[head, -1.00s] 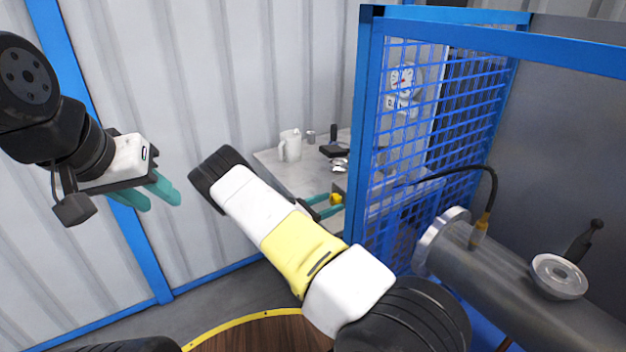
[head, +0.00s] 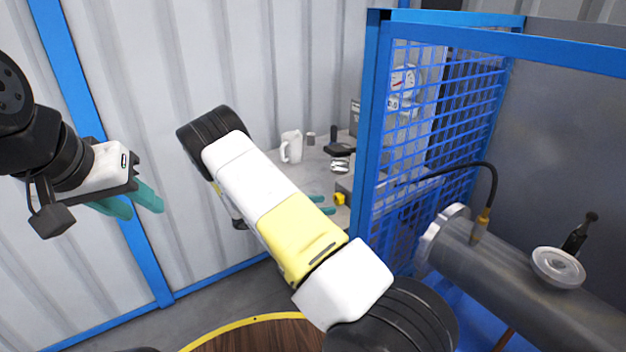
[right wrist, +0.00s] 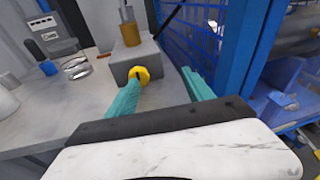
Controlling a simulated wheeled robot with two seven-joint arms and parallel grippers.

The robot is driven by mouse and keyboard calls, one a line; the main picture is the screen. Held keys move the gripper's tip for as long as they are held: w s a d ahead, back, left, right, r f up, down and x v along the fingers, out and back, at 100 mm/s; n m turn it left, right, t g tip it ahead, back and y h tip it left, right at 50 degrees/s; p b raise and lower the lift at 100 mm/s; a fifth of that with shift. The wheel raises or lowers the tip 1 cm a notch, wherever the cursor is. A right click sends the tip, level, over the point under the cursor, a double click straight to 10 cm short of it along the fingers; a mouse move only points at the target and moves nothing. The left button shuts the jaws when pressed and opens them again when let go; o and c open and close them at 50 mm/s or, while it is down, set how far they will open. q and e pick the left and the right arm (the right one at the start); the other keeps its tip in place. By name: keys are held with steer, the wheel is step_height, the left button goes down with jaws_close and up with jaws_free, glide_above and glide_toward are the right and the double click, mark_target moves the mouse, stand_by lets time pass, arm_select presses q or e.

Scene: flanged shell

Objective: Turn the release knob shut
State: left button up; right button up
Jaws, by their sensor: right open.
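The release knob is a small yellow round knob (right wrist: 138,75) with a dark mark, on the front of a grey block (right wrist: 130,58) on the bench. It also shows in the head view (head: 340,198), left of the blue post. My right gripper (right wrist: 160,80) is open, with two teal fingers. In the right wrist view its left fingertip is at the knob's lower edge, and the knob is not centred between the fingers; contact cannot be told. In the head view my right forearm hides most of this hand. My left gripper (head: 147,212) is open and empty by the wall.
A blue mesh fence (head: 440,130) stands close right of the knob. The grey bench (head: 308,172) carries a white jug (head: 291,147) and small metal items. A flanged cylinder (head: 500,270) with a cable lies at the right. A blue bin (right wrist: 285,105) is beyond the post.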

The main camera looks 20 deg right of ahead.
steer(key=s+a+r+m+g+y, duration=0.2)
steer(key=s+r+m+y, duration=0.9)
steer(key=s+r, duration=0.4)
steer(key=shift+s+a+r+m+g+y, duration=0.25)
steer(key=shift+a+r+m+g+y, duration=0.1)
steer(key=shift+r+m, duration=0.6)
steer(key=shift+r, duration=0.1)
